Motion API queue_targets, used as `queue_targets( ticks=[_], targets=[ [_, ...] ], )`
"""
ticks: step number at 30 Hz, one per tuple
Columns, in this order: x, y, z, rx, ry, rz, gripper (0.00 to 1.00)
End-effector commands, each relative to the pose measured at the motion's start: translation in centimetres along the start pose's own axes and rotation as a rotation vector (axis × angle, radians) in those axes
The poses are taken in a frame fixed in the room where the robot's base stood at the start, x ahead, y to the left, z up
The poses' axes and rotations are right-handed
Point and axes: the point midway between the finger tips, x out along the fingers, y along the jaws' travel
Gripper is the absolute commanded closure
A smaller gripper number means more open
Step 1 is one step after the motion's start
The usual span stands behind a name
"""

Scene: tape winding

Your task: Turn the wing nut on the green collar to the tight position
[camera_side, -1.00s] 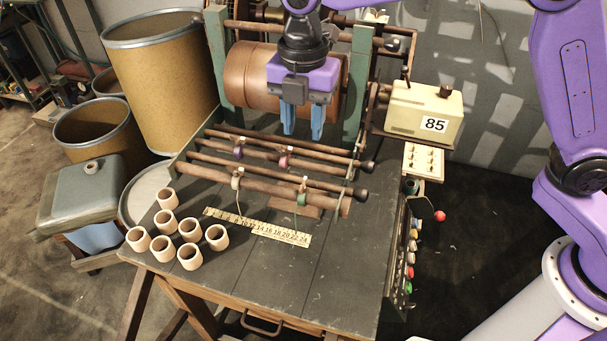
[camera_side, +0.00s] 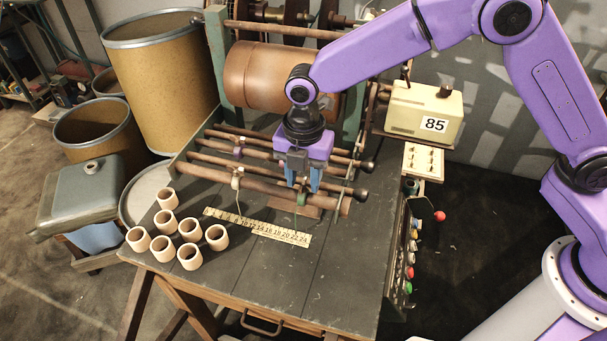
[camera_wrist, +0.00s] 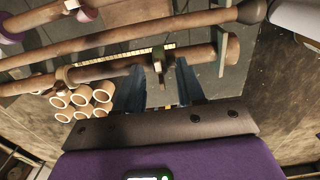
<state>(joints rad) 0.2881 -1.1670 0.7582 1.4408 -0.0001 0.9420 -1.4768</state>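The green collar (camera_side: 302,198) sits around the front wooden rod (camera_side: 265,187), near its right end. In the wrist view the green collar (camera_wrist: 153,50) is dark, with a small tan-brown upright piece (camera_wrist: 159,68), likely its wing nut, in front. My gripper (camera_side: 303,184) points down just above the collar. In the wrist view its two blue fingers (camera_wrist: 156,82) stand apart on either side of the brown piece. They look open, and I cannot tell whether either finger touches it. The nut is hidden by my gripper in the side view.
A cream collar (camera_side: 237,178) is left on the same rod. A purple collar (camera_side: 238,152) sits on a rod behind. A numbered ruler (camera_side: 258,227) and several tan cups (camera_side: 190,230) lie in front. A cream box marked 85 (camera_side: 424,108) stands right.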

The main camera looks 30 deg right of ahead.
Motion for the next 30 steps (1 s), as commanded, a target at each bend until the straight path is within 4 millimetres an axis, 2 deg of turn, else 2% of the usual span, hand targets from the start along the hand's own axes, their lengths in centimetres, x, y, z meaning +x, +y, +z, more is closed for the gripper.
queue_targets(
  ticks=[4, 5, 6, 8, 9, 20, 30],
  targets=[
    [-0.01, -0.01, -0.01, 0.000, 0.000, 0.000, 0.61],
    [-0.01, -0.01, -0.01, 0.000, 0.000, 0.000, 0.65],
    [-0.01, -0.01, -0.01, 0.000, 0.000, 0.000, 0.78],
    [-0.02, -0.01, -0.01, 0.000, 0.000, 0.000, 0.97],
    [-0.02, -0.01, -0.01, 0.000, 0.000, -0.001, 1.00],
    [-0.05, 0.00, -0.07, 0.034, 0.000, -0.001, 1.00],
    [-0.07, -0.05, -0.08, 0.252, 0.000, 0.000, 1.00]
  ],
)
